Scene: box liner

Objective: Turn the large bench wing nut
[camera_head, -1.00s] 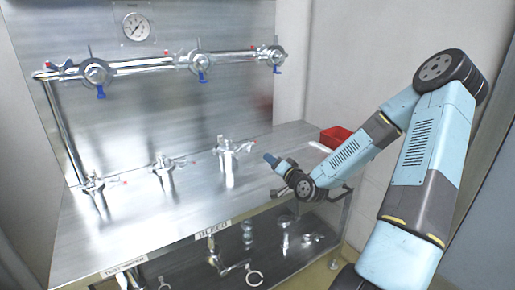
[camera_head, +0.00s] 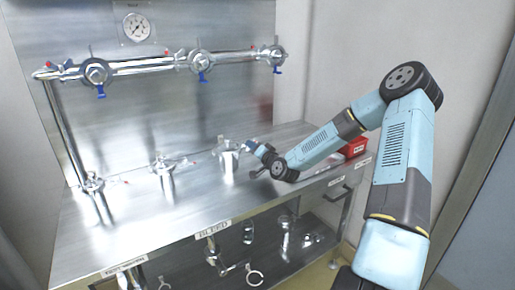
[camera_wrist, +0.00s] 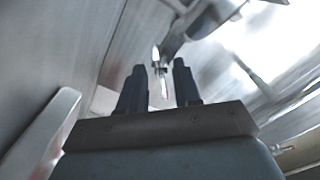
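The large bench wing nut (camera_head: 228,150) sits on an upright metal fitting, the rightmost of three on the steel bench. My gripper (camera_head: 252,147) is close to its right side. In the wrist view, my gripper (camera_wrist: 158,66) is open, with two dark fingers apart. A thin metal wing (camera_wrist: 155,56) with a reddish tip shows in line with the gap between the fingers. I cannot tell whether it is inside the gap or just beyond it. No contact is clear, and the wrist view is blurred.
Two other fittings stand further left, a middle one (camera_head: 163,165) and a left one (camera_head: 94,184). A pipe with blue-handled valves (camera_head: 150,66) runs along the back panel below a gauge (camera_head: 136,27). A red bin (camera_head: 354,147) is at the bench's right end.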

